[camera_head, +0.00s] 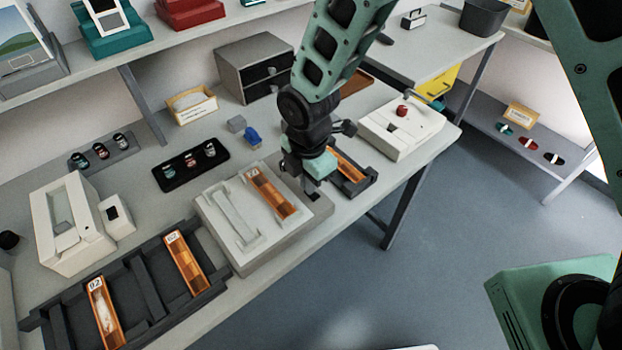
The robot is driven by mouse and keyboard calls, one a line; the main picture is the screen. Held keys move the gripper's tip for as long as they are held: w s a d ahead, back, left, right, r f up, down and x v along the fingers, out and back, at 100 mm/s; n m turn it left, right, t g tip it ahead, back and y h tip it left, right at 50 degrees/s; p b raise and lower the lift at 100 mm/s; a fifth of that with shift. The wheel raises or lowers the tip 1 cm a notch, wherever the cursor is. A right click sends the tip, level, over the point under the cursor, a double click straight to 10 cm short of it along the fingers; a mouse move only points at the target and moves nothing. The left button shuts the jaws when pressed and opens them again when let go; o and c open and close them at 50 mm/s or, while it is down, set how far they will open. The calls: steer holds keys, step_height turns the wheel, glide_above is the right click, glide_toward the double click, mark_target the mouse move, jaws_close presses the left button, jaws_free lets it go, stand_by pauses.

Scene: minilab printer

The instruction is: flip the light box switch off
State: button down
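The light box looks to be the pale grey flat box (262,251) near the front edge of the table. A labelled orange strip (275,196) lies on its top, with a pale frame-shaped piece (236,216) to the left of the strip. My gripper (311,194) points down over the box's right end, close to its surface. I cannot tell whether it touches. The switch cannot be made out; the gripper covers part of that end. The gripper's fingers are too small and dark to show whether they are open or shut.
A dark tray (366,183) with an orange strip lies just right of the gripper. Beyond it is a white device (418,133) with a red knob (402,111). A dark rack (148,292) with orange strips lies left. A black holder (172,178) with small canisters stands behind.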

steer(key=shift+s+d+f, duration=0.1)
steer(key=shift+s+f, duration=0.1)
steer(key=shift+f, duration=0.45)
steer(key=shift+s+d, duration=0.45)
steer(key=shift+s, duration=0.2)
steer(key=shift+r, duration=0.1)
steer(key=r+p, duration=0.2)
steer(key=r, duration=0.1)
steer(key=w+r+p, duration=0.1)
steer(key=r+p, duration=0.1)
steer(key=shift+a+r, duration=0.2)
steer(key=shift+a, duration=0.1)
step_height(320, 180, up, 10)
steer(key=b, duration=0.1)
steer(key=shift+f+b, duration=0.15)
steer(key=shift+b, duration=0.25)
